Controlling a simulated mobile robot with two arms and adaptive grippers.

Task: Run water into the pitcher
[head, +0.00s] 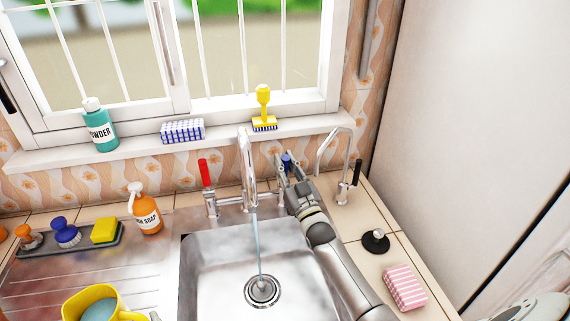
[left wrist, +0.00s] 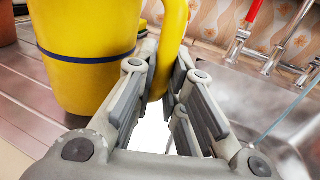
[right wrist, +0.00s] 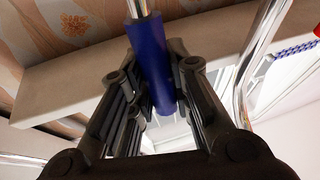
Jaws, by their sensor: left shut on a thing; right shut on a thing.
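The yellow pitcher (head: 92,303) is at the bottom left of the head view, left of the sink basin, with a pale blue surface inside. My left gripper (left wrist: 160,82) is shut on the pitcher's handle (left wrist: 172,35). The faucet (head: 246,165) runs a thin stream of water (head: 258,240) into the sink (head: 215,260), down at the drain (head: 262,290). The pitcher is not under the stream. My right gripper (head: 290,178) is shut on the blue tap handle (right wrist: 152,65), right of the spout. The red tap handle (head: 206,172) stands upright, left of the spout.
A small second faucet (head: 345,165), a black stopper (head: 376,241) and a pink striped sponge (head: 405,288) are on the right. An orange soap bottle (head: 147,210) and a brush tray (head: 75,238) are behind the drainboard. The windowsill (head: 225,132) holds a powder bottle, sponge and yellow brush.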

